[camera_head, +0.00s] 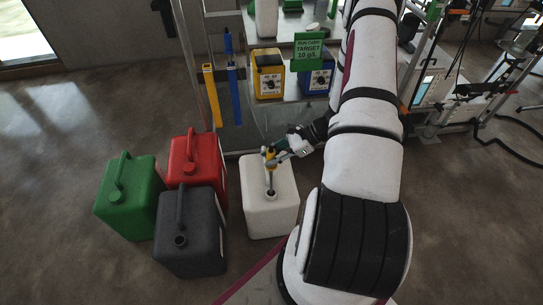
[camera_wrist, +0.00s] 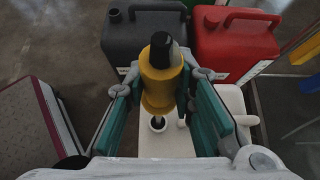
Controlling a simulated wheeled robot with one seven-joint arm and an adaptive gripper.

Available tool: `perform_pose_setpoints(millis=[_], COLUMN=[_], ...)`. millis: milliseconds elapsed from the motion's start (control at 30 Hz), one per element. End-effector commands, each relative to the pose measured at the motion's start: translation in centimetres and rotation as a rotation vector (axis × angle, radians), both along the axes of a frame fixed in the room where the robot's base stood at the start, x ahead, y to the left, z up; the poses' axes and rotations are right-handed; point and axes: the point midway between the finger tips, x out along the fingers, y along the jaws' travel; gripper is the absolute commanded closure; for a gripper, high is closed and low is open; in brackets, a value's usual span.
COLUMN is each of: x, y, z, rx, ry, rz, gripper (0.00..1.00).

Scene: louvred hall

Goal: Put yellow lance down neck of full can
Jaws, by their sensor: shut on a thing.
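My gripper (camera_head: 271,156) is shut on the yellow lance (camera_wrist: 160,85), which has a yellow body and a black top. In the head view the lance stands roughly upright over the white can (camera_head: 257,212), its thin shaft pointing down to the neck (camera_head: 270,193). In the wrist view the neck (camera_wrist: 157,123) shows just below the yellow body, with a dark middle. I cannot tell whether the tip is inside the neck or above it. No fill level shows in the cans.
Green (camera_head: 128,205), red (camera_head: 197,160) and dark grey (camera_head: 190,245) cans stand left of the white one. Behind are yellow (camera_head: 268,75) and blue (camera_head: 315,80) units on a shelf, a green sign (camera_head: 308,47), and upright yellow (camera_head: 208,95) and blue (camera_head: 233,85) tubes. Floor is clear front left.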

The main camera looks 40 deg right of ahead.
Motion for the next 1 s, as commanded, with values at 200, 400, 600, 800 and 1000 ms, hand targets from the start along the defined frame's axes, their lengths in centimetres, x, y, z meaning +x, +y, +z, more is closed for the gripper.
perform_pose_setpoints(millis=[200,400,600,800,1000], x=[0.0,0.0,0.0,0.0,0.0], y=[0.0,0.0,0.0,0.0,0.0], z=[-0.8,-1.4,-2.0,-2.7,-3.3], rx=[0.000,0.000,0.000,0.000,0.000], ry=[0.000,-0.001,-0.001,-0.001,-0.001], rz=[0.000,0.001,0.001,0.001,0.001], gripper=[1.00,1.00,1.00,1.00,1.00])
